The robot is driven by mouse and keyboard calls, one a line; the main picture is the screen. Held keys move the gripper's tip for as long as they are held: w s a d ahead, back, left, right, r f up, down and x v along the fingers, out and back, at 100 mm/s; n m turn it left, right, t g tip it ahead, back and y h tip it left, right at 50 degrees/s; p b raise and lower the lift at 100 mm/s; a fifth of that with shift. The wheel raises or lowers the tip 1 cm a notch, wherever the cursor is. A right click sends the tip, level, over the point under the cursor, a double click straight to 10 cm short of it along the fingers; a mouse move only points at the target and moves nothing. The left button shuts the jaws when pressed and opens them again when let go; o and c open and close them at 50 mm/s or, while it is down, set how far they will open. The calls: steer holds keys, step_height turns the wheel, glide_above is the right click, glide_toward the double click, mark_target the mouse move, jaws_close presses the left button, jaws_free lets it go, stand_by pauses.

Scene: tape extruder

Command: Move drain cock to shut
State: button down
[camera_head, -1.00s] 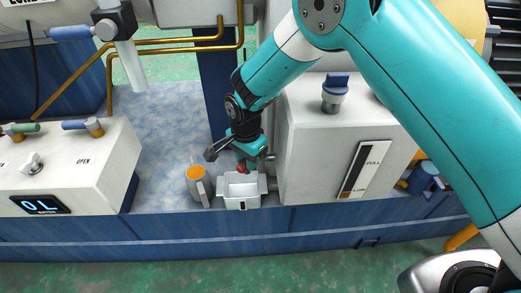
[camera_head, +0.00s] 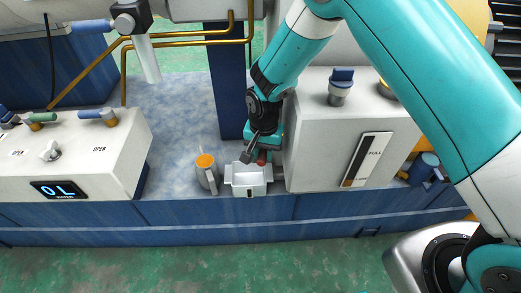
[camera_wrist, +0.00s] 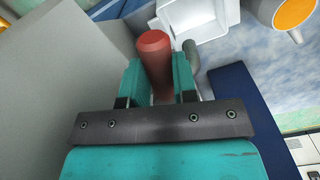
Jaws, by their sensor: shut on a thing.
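The drain cock's red handle (camera_wrist: 154,58) is between the two teal fingers of my gripper (camera_wrist: 157,72) in the wrist view, and the gripper is shut on it. In the head view the red handle (camera_head: 262,158) shows as a small patch beside my gripper (camera_head: 260,150), just above the right end of the white tray and by the left wall of the white tank housing. A grey spout-like pipe (camera_wrist: 190,55) stands right of the handle in the wrist view. The cock's body is mostly hidden behind the gripper.
The white tray (camera_head: 249,191) sits at the bench's front edge, with a grey mug (camera_head: 213,183) of orange liquid to its left. The white tank housing (camera_head: 320,140) closes off the right side. The blue bench top (camera_head: 180,130) further left is clear.

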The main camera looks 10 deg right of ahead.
mark_target(263, 152)
stand_by(0.3)
steer(key=c, duration=0.9)
jaws_free()
step_height(263, 152, up, 18)
steer(key=shift+f+p, duration=0.25)
steer(key=shift+p, duration=0.2)
steer(key=shift+c, duration=0.4)
